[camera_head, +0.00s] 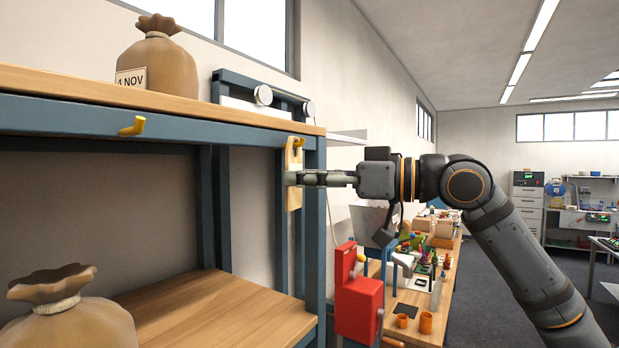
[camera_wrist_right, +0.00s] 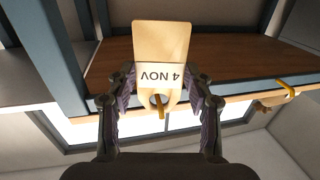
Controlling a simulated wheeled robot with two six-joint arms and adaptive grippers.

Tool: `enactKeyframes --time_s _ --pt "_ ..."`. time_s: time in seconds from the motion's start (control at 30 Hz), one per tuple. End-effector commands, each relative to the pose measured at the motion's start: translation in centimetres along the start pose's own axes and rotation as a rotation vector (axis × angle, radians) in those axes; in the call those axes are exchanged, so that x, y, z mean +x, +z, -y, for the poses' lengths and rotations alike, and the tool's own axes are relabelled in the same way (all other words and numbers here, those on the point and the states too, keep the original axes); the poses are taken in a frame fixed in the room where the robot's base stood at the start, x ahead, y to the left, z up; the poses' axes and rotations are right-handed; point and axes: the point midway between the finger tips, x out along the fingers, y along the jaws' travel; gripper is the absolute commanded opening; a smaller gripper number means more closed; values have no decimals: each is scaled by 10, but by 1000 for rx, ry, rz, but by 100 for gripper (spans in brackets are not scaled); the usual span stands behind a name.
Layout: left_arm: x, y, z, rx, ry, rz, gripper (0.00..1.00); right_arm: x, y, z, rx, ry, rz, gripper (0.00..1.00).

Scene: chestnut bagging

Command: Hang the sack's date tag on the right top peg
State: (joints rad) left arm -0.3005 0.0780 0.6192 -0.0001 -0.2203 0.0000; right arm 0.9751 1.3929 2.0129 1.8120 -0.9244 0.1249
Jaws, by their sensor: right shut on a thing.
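The date tag (camera_head: 295,201) is a pale wooden plate, upright at the right end of the shelf's front edge. In the right wrist view the tag (camera_wrist_right: 162,42) reads "4 NOV" upside down and has a hole at its narrower end. My right gripper (camera_head: 291,179) is shut on the tag, with one finger along each side. The yellow right top peg (camera_head: 299,144) shows at the tag's top end. In the right wrist view the peg (camera_wrist_right: 161,109) overlaps the hole; I cannot tell if it passes fully through. My left gripper is out of view.
A tied sack (camera_head: 163,67) labelled "4 NOV" stands on the top shelf (camera_head: 60,83); another sack (camera_head: 70,322) is below. A second yellow peg (camera_head: 132,126) sits further left. A blue post (camera_head: 316,235) and red machine (camera_head: 359,305) are close by.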

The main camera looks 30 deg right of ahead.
Motion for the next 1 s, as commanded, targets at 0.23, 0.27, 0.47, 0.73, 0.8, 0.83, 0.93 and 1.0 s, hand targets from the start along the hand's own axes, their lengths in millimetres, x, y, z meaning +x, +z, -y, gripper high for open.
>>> enactKeyframes --time_s 0.23,0.27,0.47,0.73,0.8,0.83,0.93,1.0 --pt "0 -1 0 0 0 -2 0 0 0 0 0 0 0 34" --pt "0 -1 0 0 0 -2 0 0 0 0 0 0 0 34" --pt "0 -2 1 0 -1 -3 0 0 0 0 0 0 0 70" --pt "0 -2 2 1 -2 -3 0 0 0 0 0 0 0 78" --pt "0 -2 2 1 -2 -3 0 0 0 0 0 0 0 83" --pt "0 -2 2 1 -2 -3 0 0 0 0 0 0 0 87" --pt "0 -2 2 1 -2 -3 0 0 0 0 0 0 0 100" --pt "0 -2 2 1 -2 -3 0 0 0 0 0 0 0 100"
